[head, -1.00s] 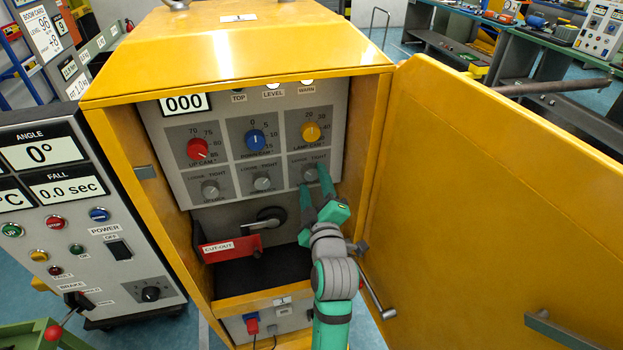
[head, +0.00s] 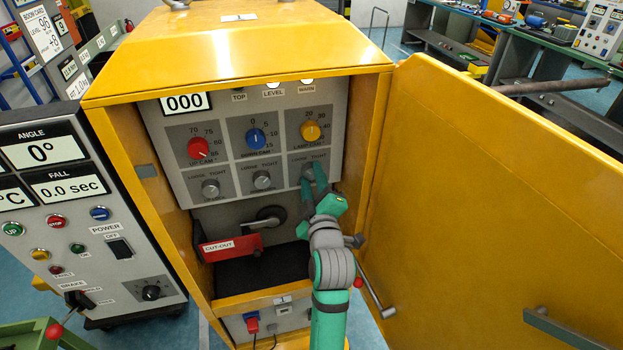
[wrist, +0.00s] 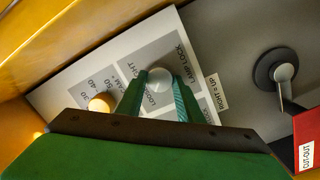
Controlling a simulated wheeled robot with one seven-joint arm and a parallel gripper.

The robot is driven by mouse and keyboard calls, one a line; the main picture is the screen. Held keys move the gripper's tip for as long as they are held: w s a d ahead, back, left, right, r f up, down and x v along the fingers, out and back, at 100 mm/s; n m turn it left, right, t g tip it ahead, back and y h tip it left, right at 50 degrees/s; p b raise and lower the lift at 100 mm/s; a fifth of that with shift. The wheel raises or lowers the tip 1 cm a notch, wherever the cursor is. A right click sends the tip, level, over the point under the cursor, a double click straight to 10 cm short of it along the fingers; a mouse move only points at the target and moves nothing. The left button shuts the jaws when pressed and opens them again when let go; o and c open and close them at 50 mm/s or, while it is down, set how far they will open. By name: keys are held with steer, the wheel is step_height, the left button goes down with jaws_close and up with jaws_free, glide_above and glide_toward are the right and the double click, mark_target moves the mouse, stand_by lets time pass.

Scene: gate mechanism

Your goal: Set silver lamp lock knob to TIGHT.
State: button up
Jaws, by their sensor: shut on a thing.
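The silver lamp lock knob (head: 308,172) is the rightmost knob in the bottom row of the grey panel (head: 228,205) inside the yellow cabinet. In the wrist view the knob (wrist: 160,78) sits between the two green fingertips beside the words LAMP LOCK. My gripper (head: 314,178) is shut on it, one finger on each side. It also shows in the wrist view (wrist: 160,90). The fingers partly cover the LOOSE and TIGHT labels, and I cannot tell which way the knob points.
The yellow lamp cam knob (head: 310,131) is just above. Two other silver knobs, at the middle (head: 262,180) and left (head: 210,188), share the row. The open yellow door (head: 480,220) stands close on the right.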

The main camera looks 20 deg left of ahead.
steer(key=shift+a, duration=0.15)
steer(key=m, duration=0.4)
steer(key=shift+r+m+g, duration=0.1)
steer(key=shift+m+g, duration=0.2)
steer(key=m, duration=0.4)
steer(key=shift+g, duration=0.3)
steer(key=m, duration=0.4)
steer(key=shift+r+g+y, duration=0.1)
steer(key=shift+g+y, duration=0.2)
steer(key=shift+y, duration=0.1)
steer(key=shift+d+m, duration=0.2)
steer(key=shift+m, duration=1.6)
steer(key=shift+g+y, duration=0.3)
steer(key=o, duration=1.1)
steer(key=shift+c, duration=0.2)
steer(key=shift+w, duration=0.1)
